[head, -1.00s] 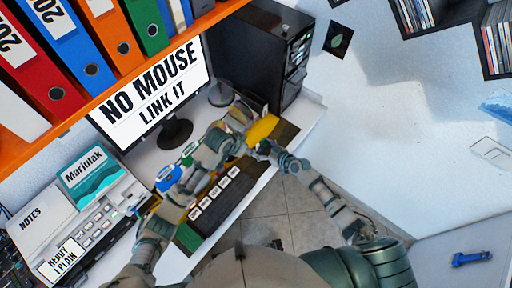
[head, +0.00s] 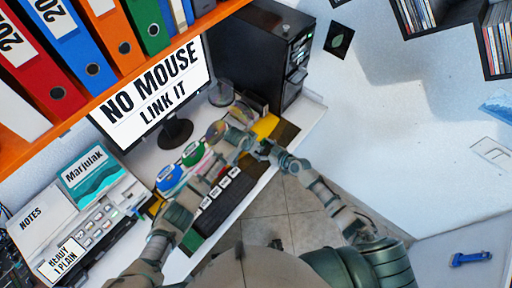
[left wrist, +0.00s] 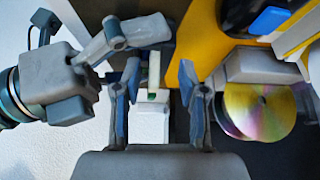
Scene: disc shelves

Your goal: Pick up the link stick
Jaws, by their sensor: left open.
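My left gripper (left wrist: 155,82) is open, its two blue-grey fingers apart in the left wrist view. Between and beyond its fingers is a small pale stick with a green part, probably the link stick (left wrist: 153,72), with a white block (left wrist: 150,126) just below it. My right gripper (left wrist: 140,52) comes in from the left there, its fingers beside the stick; I cannot tell whether they touch it. In the head view my left gripper (head: 246,138) and right gripper (head: 262,150) are close together over the desk's right part. The stick is too small to make out there.
Shiny discs (left wrist: 260,108) lie close to the right of my left gripper. The keyboard (head: 218,205), a monitor (head: 155,90) reading "NO MOUSE LINK IT" and a black computer tower (head: 262,50) surround the arms. An orange binder shelf (head: 110,88) hangs above. Floor shows at the desk's front.

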